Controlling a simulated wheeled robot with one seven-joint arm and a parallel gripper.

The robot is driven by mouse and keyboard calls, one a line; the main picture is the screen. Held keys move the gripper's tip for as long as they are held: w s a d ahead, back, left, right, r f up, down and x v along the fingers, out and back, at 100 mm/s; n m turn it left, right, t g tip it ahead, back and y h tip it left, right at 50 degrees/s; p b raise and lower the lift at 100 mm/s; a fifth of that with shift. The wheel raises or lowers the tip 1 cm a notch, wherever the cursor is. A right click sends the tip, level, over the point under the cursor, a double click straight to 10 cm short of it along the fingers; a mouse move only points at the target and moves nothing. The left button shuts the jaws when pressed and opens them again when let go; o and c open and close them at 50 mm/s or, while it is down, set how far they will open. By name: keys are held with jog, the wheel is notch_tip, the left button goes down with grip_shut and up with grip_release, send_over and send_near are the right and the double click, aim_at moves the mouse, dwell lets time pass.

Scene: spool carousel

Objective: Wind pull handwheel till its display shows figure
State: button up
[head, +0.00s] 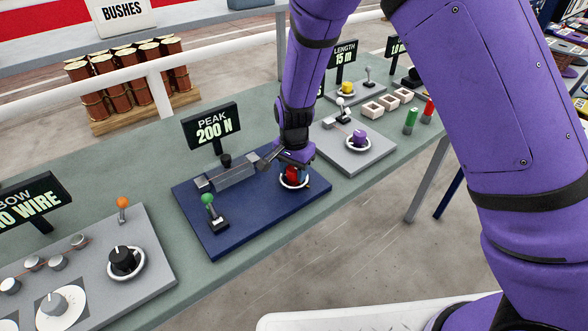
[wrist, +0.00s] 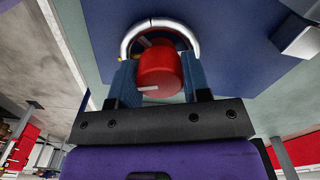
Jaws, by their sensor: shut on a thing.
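The red knob (head: 291,177) stands in a white ring on the dark blue plate (head: 232,233), at the plate's right side. It also shows in the wrist view (wrist: 160,70), with a pale mark on its face. My gripper (wrist: 160,78) is shut on the red knob, one blue finger on each side. In the head view my gripper (head: 294,166) comes down from above and partly hides the knob. The black display (head: 212,128) behind the plate reads PEAK 200 N. A grey bar-shaped fixture (head: 230,173) lies on the plate left of the knob.
A green-topped lever (head: 209,209) stands at the plate's front left. To the right, a grey plate (head: 355,162) carries a purple knob (head: 359,136); to the left, another carries a black knob (head: 122,260) and an orange-topped lever (head: 122,206). My arm hides part of the bench's right side.

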jog(key=shift+w, duration=0.1)
jog(key=o, duration=0.9)
notch_tip(320, 180, up, 9)
jog(key=shift+r, duration=0.95)
